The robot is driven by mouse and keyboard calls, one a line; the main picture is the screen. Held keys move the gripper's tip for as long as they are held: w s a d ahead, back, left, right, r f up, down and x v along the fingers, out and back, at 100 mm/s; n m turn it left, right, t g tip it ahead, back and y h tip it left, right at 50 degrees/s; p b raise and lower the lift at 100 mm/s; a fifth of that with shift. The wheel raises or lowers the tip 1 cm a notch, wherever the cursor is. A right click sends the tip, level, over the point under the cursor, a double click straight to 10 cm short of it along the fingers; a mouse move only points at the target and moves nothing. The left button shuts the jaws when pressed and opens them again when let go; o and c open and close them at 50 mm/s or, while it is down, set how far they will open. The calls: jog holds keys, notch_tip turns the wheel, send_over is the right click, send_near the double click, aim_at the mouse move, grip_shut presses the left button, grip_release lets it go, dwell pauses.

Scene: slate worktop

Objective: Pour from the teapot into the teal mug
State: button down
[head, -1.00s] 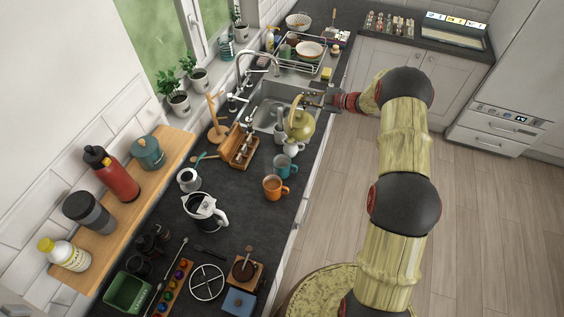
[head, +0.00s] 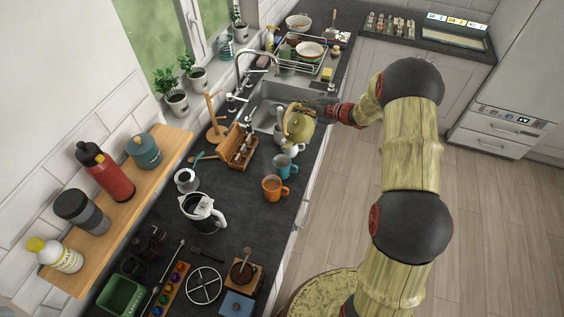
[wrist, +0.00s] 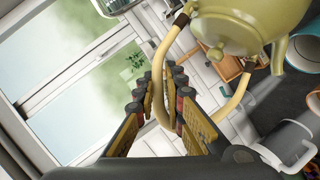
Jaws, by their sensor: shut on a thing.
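The olive-yellow teapot (head: 299,128) hangs at the near edge of the sink in the head view. My gripper (head: 317,107) is to its upper right. In the wrist view my gripper (wrist: 160,92) is shut on the teapot's thin curved handle, and the teapot's body (wrist: 250,22) fills the top right. The teal mug (head: 284,167) stands upright on the worktop, below and left of the teapot in the head view, with a gap between them. A teal rim, probably this mug's (wrist: 302,53), shows at the wrist view's right edge. The mug's contents cannot be made out.
A white jug (head: 293,149) stands between teapot and teal mug. An orange mug (head: 274,188) is just nearer. A wooden box (head: 240,149) is left, the tap (head: 256,60) and dish rack (head: 300,54) beyond. Bare worktop lies left of the orange mug.

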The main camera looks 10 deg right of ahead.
jog(key=shift+a+r, duration=0.1)
jog(key=shift+s+a, duration=0.1)
jog(key=shift+s, duration=0.05)
jog(key=shift+a, duration=0.1)
jog(key=shift+s+b, duration=0.1)
jog(key=shift+b, duration=0.2)
jog(key=shift+s+a+n+b, duration=0.5)
jog(key=shift+s+a+b, duration=0.2)
dwell(6.7)
